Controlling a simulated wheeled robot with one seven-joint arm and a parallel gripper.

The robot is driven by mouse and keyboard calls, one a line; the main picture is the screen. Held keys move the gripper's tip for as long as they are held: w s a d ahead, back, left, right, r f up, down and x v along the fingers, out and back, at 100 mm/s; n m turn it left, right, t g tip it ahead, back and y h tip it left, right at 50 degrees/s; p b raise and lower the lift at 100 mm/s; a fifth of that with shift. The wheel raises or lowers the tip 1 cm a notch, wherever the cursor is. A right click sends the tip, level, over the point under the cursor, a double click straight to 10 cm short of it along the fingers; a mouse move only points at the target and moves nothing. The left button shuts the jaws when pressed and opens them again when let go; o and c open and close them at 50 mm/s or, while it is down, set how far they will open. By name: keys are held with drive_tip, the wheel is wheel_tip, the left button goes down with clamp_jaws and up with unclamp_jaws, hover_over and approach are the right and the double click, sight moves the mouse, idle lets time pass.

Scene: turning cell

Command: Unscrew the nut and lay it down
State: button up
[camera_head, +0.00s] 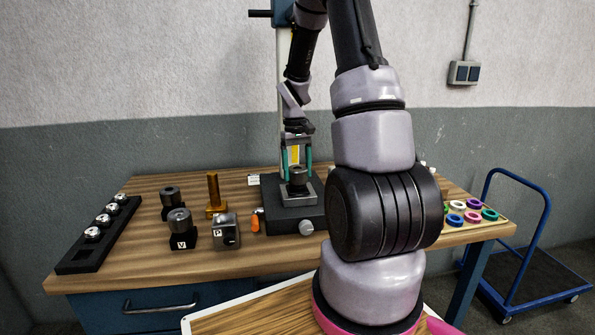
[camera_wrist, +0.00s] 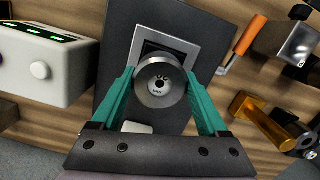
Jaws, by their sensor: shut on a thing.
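A round steel piece (camera_head: 298,174), seemingly the nut, sits upright in a square grey holder on the dark base of a column stand (camera_head: 291,215). In the wrist view the piece (camera_wrist: 160,82) shows its flat round face with a small dark centre hole and faint marks. My gripper (camera_head: 297,164) reaches down over it, and its two teal fingers (camera_wrist: 160,88) are shut on opposite sides of it. Any thread under the piece is hidden.
On the table, a brass bolt-like part (camera_head: 213,195), a black V block (camera_head: 181,230) and a steel P block (camera_head: 226,232) stand left of the stand. A black rack (camera_head: 75,258) holds several silver parts. A board with coloured rings (camera_head: 492,226) lies right. Bare wood shows between.

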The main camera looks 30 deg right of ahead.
drive_tip(key=shift+n, duration=0.8)
drive_tip(key=shift+r, duration=0.2)
drive_tip(key=shift+r, duration=0.75)
drive_tip(key=shift+r, duration=2.55)
drive_tip(key=shift+s, duration=0.1)
